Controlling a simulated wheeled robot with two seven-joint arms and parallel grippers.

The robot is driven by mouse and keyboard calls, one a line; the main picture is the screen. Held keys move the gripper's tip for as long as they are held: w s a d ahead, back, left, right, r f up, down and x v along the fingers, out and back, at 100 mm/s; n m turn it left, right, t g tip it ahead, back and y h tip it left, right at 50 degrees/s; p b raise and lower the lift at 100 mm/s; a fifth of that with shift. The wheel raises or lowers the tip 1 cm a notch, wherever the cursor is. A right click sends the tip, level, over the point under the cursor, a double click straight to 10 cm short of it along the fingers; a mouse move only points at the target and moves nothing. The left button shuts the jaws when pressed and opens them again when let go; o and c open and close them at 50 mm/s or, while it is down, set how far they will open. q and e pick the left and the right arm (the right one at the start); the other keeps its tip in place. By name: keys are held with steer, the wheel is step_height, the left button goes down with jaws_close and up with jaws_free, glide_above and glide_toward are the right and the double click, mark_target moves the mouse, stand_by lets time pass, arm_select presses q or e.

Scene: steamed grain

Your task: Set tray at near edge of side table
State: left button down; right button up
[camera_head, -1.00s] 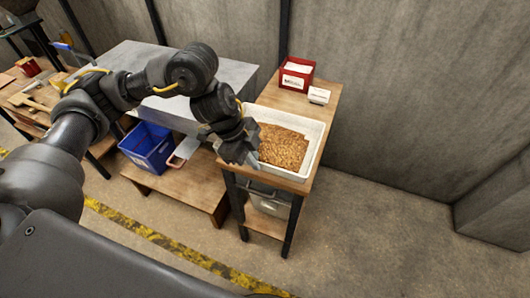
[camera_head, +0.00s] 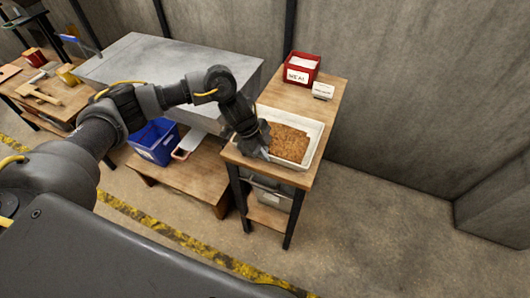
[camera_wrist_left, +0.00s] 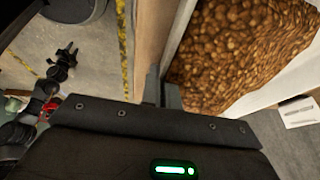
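The white tray (camera_head: 317,137) holds brown grain (camera_head: 289,143). It rests flat on the wooden top of the side table (camera_head: 326,104), close to its near edge. The tray wall also shows in the left wrist view (camera_wrist_left: 184,30), beside a strip of bare table wood. My left gripper (camera_head: 264,153) is at the tray's near left side. In the left wrist view its fingers (camera_wrist_left: 162,90) are close together on the tray's wall, with the grip partly hidden by the gripper body. My right gripper (camera_wrist_left: 67,52) shows small at the left wrist view's left, apart from the tray.
A red box (camera_head: 301,70) and small white card (camera_head: 323,90) stand at the table's back. A grey bin (camera_head: 268,197) sits below. Left are a metal-topped block (camera_head: 165,65), a blue crate (camera_head: 153,142) on a low wooden platform (camera_head: 190,180), and a tool bench. Floor at right is clear.

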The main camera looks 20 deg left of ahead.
arm_select(q)
steer(key=shift+w+f, duration=0.1)
steer(key=shift+f, duration=0.2)
steer(key=shift+f, duration=0.15)
steer(key=c, duration=1.7)
jaws_free()
